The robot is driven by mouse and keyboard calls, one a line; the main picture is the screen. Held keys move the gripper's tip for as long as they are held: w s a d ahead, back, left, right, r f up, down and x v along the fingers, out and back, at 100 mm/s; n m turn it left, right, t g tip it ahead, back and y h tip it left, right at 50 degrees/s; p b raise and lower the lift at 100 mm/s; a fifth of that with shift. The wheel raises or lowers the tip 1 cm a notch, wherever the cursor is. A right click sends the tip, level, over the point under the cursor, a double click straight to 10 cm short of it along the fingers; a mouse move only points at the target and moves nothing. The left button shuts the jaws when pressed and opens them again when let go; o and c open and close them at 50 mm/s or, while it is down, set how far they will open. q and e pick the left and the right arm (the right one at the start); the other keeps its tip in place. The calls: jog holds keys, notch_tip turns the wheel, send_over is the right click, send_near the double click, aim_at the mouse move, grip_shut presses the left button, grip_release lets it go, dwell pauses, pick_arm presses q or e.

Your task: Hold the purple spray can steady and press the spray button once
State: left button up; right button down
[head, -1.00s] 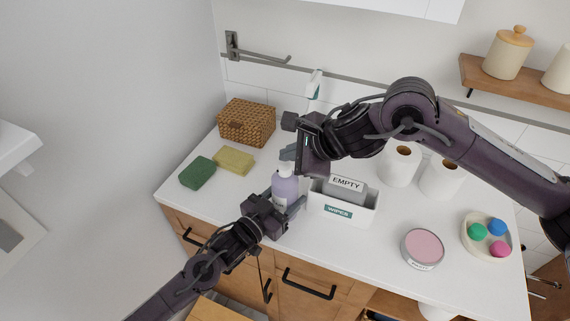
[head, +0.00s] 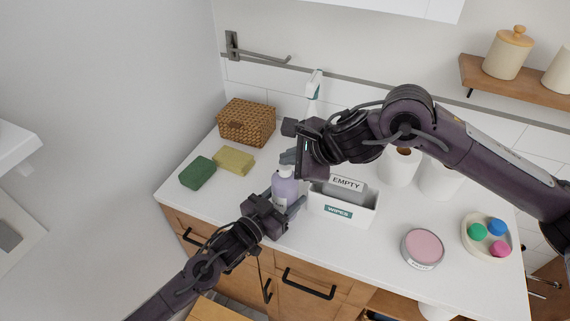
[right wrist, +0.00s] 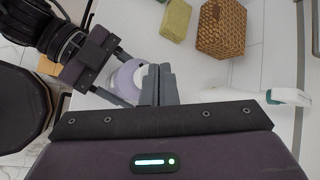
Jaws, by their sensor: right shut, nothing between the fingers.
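The purple spray can (head: 285,190) stands upright on the white counter, left of the wipes box. My left gripper (head: 283,205) has its fingers on either side of the can's body. In the right wrist view the can (right wrist: 128,82) sits between the left gripper's fingers (right wrist: 118,74). My right gripper (head: 288,157) is shut and empty, with its fingertips just over the can's top. Its closed fingers (right wrist: 158,84) overlap the can's white top in the right wrist view. The button is hidden, and I cannot tell whether the fingertips touch it.
A white wipes box (head: 360,212) with an "EMPTY" label stands close right of the can. A white spray bottle (head: 314,85) is behind. A green sponge (head: 197,172), yellow sponge (head: 234,160) and wicker basket (head: 246,122) lie left. Paper rolls (head: 400,165) stand right.

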aim_at(290, 169)
jog(key=shift+f, duration=0.35)
dwell(0.4)
jog(key=shift+r, duration=0.85)
jog(key=shift+r, duration=2.5)
pick_arm(q)
jog(key=o, duration=1.2)
